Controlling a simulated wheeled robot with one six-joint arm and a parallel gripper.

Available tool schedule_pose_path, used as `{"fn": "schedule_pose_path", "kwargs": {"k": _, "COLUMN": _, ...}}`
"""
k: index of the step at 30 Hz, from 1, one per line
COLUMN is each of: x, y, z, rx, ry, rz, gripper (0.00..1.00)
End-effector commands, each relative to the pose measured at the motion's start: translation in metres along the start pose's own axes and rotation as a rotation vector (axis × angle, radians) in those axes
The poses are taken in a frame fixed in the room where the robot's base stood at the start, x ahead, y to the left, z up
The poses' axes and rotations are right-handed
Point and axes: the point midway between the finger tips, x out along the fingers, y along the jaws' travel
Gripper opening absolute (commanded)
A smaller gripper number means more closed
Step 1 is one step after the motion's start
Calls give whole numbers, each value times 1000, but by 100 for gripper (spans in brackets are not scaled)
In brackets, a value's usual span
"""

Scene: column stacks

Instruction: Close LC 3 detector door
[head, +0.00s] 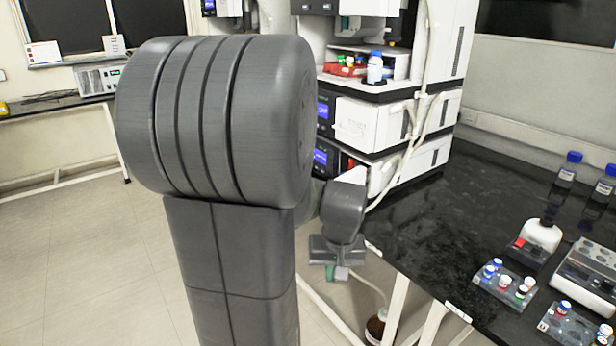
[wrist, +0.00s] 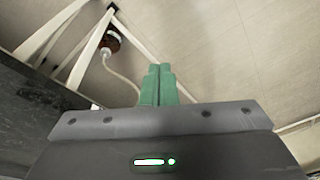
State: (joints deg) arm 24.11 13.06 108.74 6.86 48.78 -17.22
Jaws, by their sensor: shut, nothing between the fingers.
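A stack of white instrument modules (head: 366,125) with blue displays stands on the black bench in the head view. In the lowest module a white panel (head: 355,174) seems to stick out, with something red beside it. My arm hides part of this module, and I cannot tell for sure whether that panel is the detector door. No label reading LC 3 is legible. My gripper (head: 338,273) is below and in front of the stack, near the bench edge, pointing down. Its green fingers (wrist: 158,85) are together and empty in the wrist view.
The black bench (head: 435,225) holds vial racks (head: 505,287) and bottles (head: 568,170) at the right. A brown bottle (head: 376,325) with a tube stands below the bench, also in the wrist view (wrist: 110,38). White bench legs are close by. Open floor (head: 90,260) lies at left.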

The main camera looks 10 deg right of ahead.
Motion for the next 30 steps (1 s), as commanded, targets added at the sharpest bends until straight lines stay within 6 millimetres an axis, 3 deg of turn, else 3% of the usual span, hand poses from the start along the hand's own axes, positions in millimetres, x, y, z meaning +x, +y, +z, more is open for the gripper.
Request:
{"fn": "schedule_pose_path", "kwargs": {"k": 1, "x": -24, "y": 14, "z": -24, "rx": 80, "ry": 40, "rz": -33, "gripper": 0}}
{"fn": "schedule_pose_path", "kwargs": {"k": 6, "x": -60, "y": 64, "z": -90, "rx": 305, "ry": 200, "rz": -142, "gripper": 0}}
{"fn": "schedule_pose_path", "kwargs": {"k": 9, "x": -77, "y": 94, "z": -118, "rx": 404, "ry": 286, "rz": -185, "gripper": 0}}
{"fn": "schedule_pose_path", "kwargs": {"k": 14, "x": -91, "y": 125, "z": -142, "rx": 492, "ry": 374, "rz": -221, "gripper": 0}}
{"fn": "schedule_pose_path", "kwargs": {"k": 20, "x": -84, "y": 131, "z": -150, "rx": 512, "ry": 395, "rz": -232, "gripper": 0}}
{"fn": "schedule_pose_path", "kwargs": {"k": 30, "x": -30, "y": 123, "z": -174, "rx": 510, "ry": 390, "rz": -232, "gripper": 0}}
